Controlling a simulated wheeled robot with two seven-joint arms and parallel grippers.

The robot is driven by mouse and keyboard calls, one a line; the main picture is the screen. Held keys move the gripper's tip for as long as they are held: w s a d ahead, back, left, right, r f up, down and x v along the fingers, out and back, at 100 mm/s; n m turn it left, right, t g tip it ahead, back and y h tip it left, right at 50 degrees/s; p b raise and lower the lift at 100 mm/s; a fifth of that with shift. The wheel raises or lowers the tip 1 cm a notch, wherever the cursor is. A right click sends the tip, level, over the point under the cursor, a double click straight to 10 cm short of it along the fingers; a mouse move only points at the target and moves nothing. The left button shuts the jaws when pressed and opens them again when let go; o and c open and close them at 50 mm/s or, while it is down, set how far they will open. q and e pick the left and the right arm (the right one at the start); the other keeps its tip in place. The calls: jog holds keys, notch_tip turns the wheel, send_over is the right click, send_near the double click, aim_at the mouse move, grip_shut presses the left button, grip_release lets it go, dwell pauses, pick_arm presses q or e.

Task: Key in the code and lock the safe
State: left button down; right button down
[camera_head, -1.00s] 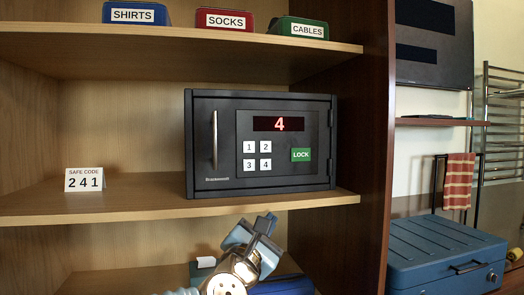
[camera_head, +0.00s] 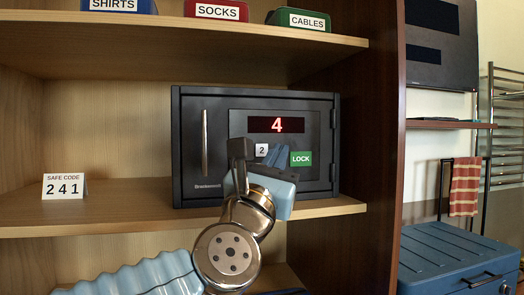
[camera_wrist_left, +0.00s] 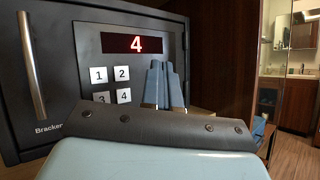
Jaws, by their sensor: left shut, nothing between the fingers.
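The black safe (camera_head: 188,140) stands on the middle shelf with its door shut. Its red display (camera_head: 277,125) reads 4, also in the left wrist view (camera_wrist_left: 132,44). In the head view key 2 (camera_head: 262,150) and the green LOCK button (camera_head: 300,159) show; my left gripper hides the other keys. The wrist view shows keys 1 (camera_wrist_left: 99,75), 2, 3 and 4; LOCK is hidden behind the fingers. My left gripper (camera_head: 276,154) is shut and empty in front of the door, between key 2 and LOCK in the picture. Contact cannot be told. The safe code card (camera_head: 64,187) reads 241.
The shelf (camera_head: 110,215) is clear between card and safe. Above, another shelf holds the SHIRTS, SOCKS (camera_head: 217,11) and CABLES (camera_head: 298,19) boxes. A dark upright panel (camera_head: 370,130) bounds the right. A blue case (camera_head: 455,255) stands beyond it.

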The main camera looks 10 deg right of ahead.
aim_at(264, 155)
pick_arm(q)
jog(key=shift+w+a+p, duration=0.15)
jog(key=shift+w+p, duration=0.55)
jog(key=shift+w, duration=3.5)
jog(key=shift+w, duration=0.4)
jog(key=shift+w+b, duration=0.3)
jog(key=shift+w, duration=0.05)
jog(key=shift+s+f+b, duration=0.1)
jog(key=shift+s+b, duration=0.25)
jog(key=shift+s, duration=0.4)
